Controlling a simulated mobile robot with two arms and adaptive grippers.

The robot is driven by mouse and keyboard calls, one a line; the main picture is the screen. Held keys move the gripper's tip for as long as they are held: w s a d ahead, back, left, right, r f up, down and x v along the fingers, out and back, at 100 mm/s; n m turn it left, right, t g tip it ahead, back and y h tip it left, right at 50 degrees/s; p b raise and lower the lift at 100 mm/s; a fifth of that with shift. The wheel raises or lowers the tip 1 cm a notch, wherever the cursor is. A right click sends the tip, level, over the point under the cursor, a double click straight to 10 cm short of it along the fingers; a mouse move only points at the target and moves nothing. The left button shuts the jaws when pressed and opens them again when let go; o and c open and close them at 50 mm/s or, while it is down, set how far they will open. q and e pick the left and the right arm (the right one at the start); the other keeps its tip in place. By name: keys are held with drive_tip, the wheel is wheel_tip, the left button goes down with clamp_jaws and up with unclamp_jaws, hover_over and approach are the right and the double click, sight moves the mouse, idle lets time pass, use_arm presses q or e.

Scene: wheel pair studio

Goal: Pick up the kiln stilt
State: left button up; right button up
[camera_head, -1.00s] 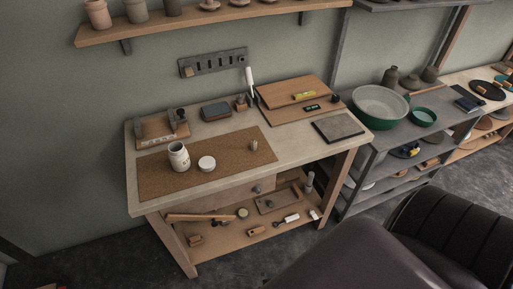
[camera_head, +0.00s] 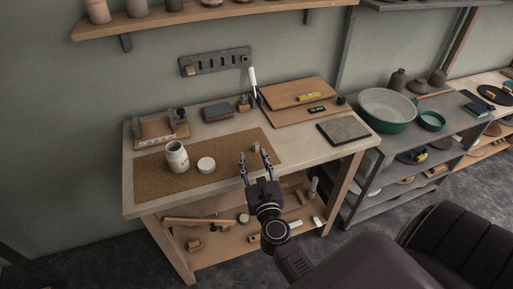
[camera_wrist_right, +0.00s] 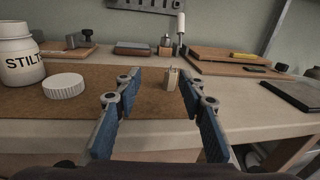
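The kiln stilt (camera_head: 256,146) is a small pale upright piece on the brown cork mat (camera_head: 210,178), near the mat's right end. It also shows in the right wrist view (camera_wrist_right: 172,79), between and beyond my fingertips. My right gripper (camera_head: 254,160) is open and empty at the bench's front edge, its fingers pointing at the stilt with a gap to it. Its blue-padded fingers show in the right wrist view (camera_wrist_right: 158,88). A white jar (camera_head: 177,159) lettered "STILT" stands open on the mat, its white lid (camera_head: 206,164) lying beside it. My left gripper is out of view.
Behind the mat are a dark block (camera_head: 217,111), wooden boards (camera_head: 298,92) and a grey slab (camera_head: 343,130) at the right. A lower shelf under the bench holds several tools. A grey shelf unit with a green bowl (camera_head: 386,108) stands at the right.

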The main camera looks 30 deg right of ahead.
sight(256, 146)
drive_tip(key=shift+d+f+m+g+h, duration=0.3)
drive_tip(key=shift+d+m+h, duration=0.1)
drive_tip(key=shift+d+m, duration=0.1)
drive_tip(key=shift+w+d, duration=0.25)
drive_tip(key=shift+w, duration=0.05)
drive_tip(key=x, duration=0.7)
drive_tip(key=shift+s+d+f+p, duration=0.2)
drive_tip(key=shift+d+f+p, duration=0.05)
drive_tip(key=shift+f+p, duration=0.15)
drive_tip(key=shift+r, duration=0.1)
drive_tip(key=shift+c, duration=0.4)
clamp_jaws()
